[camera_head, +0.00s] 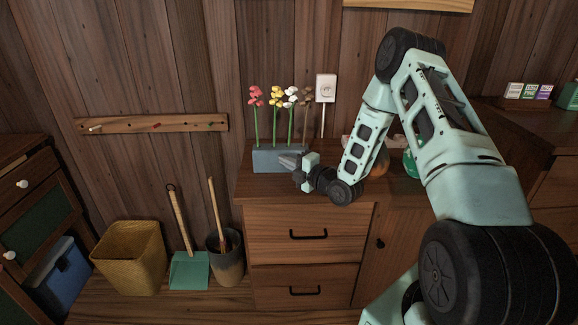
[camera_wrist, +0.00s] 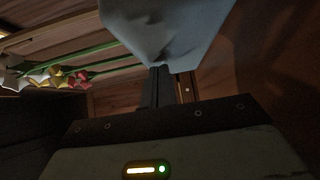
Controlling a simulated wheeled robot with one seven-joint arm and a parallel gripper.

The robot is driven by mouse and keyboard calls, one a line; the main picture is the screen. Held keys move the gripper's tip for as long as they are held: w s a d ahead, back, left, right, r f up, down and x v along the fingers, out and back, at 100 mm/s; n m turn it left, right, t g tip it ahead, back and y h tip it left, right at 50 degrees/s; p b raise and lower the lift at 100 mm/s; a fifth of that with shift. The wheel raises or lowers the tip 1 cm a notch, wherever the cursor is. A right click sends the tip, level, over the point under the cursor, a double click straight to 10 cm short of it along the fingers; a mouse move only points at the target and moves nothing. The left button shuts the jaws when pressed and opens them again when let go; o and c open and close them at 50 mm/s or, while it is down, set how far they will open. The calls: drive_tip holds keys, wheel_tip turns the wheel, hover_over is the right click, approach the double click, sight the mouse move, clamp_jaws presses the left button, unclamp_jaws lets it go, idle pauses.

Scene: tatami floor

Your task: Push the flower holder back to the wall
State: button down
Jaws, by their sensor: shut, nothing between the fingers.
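The flower holder (camera_head: 270,160) is a blue-grey block on the cabinet top, with red, yellow, white and brownish flowers on stems standing in it. My gripper (camera_head: 284,161) is shut and empty at the front right of the holder, and it hides part of the holder's right side. In the wrist view the holder (camera_wrist: 170,30) fills the top middle, and my gripper's fingertips (camera_wrist: 160,75) are right at its face; I cannot tell whether they touch. Flowers (camera_wrist: 50,78) show at the left of that view. The gap between holder and wall is hard to judge.
A yellow basket (camera_head: 130,257), dustpan and bucket are on the floor left.

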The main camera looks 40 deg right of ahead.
drive_tip(key=shift+w+d, duration=0.1)
drive_tip(key=w+d+b, duration=0.2)
drive_tip(key=w, duration=0.2)
drive_tip(key=w+d+b, duration=0.3)
drive_tip(key=w, duration=0.1)
drive_tip(key=w+d+b, duration=0.3)
drive_tip(key=w, duration=0.1)
drive_tip(key=shift+w+f, duration=0.15)
drive_tip(key=shift+w, duration=0.15)
drive_tip(key=shift+w+d, duration=0.2)
drive_tip(key=shift+w, duration=0.15)
drive_tip(key=shift+r, duration=0.2)
wheel_tip(320, 180, up, 10)
drive_tip(key=p, duration=0.1)
